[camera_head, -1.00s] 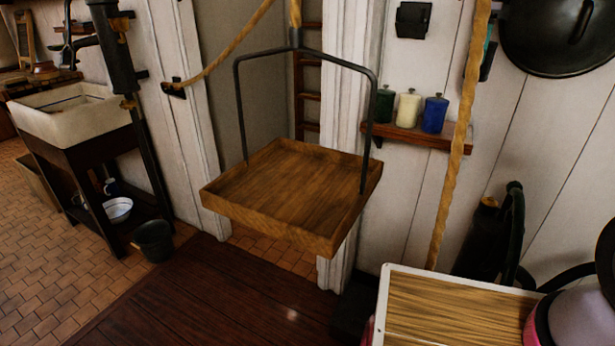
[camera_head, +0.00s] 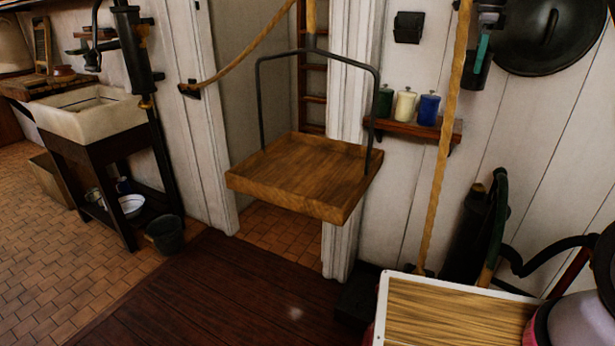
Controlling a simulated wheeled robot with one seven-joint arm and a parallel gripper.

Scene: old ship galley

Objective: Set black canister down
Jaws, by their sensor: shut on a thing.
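My gripper (camera_head: 483,48) is at the upper right, in front of the white wall and just right of a hanging rope. It is shut on a small black canister (camera_head: 474,77), which hangs below it in the air. A teal part shows beside the canister; the exact finger contact is too small to make out. A wooden wall shelf (camera_head: 440,131) is below and to the left of the held canister. On it stand a green canister (camera_head: 385,102), a cream canister (camera_head: 405,104) and a blue canister (camera_head: 428,110) in a row.
An empty wooden tray (camera_head: 290,178) hangs from a metal bail left of the shelf. A large black lid (camera_head: 548,32) hangs on the wall. A wood-topped surface (camera_head: 455,315) is at the lower right.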

